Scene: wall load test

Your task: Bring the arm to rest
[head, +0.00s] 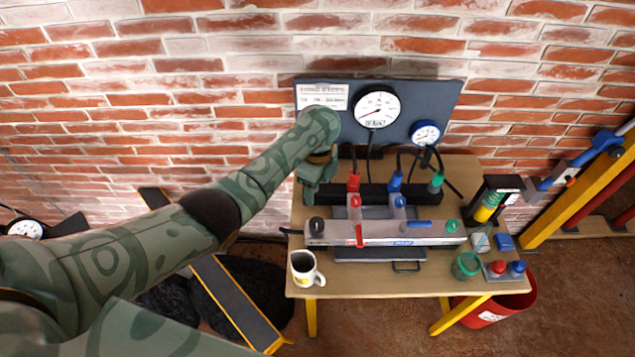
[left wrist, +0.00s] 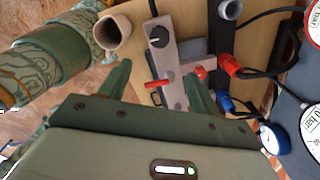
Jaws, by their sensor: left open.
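My left arm (head: 265,165) comes in from the left, green and patterned, and reaches over the left side of the wooden table. My left gripper (head: 312,190) points down near the table's back left, beside the left end of the black hose block (head: 338,194). In the left wrist view the two green fingers of the left gripper (left wrist: 158,85) stand apart with nothing between them. Beyond them are the grey valve manifold (left wrist: 166,55) and its red lever (left wrist: 158,83). I cannot tell whether the fingers touch anything. My right gripper is not in view.
A white mug (head: 304,268) stands at the table's (head: 370,286) front left corner. A dark gauge panel (head: 335,118) leans at the brick wall behind. Hoses with red, blue and green fittings rise from the block. A red bucket (head: 508,305) is below right.

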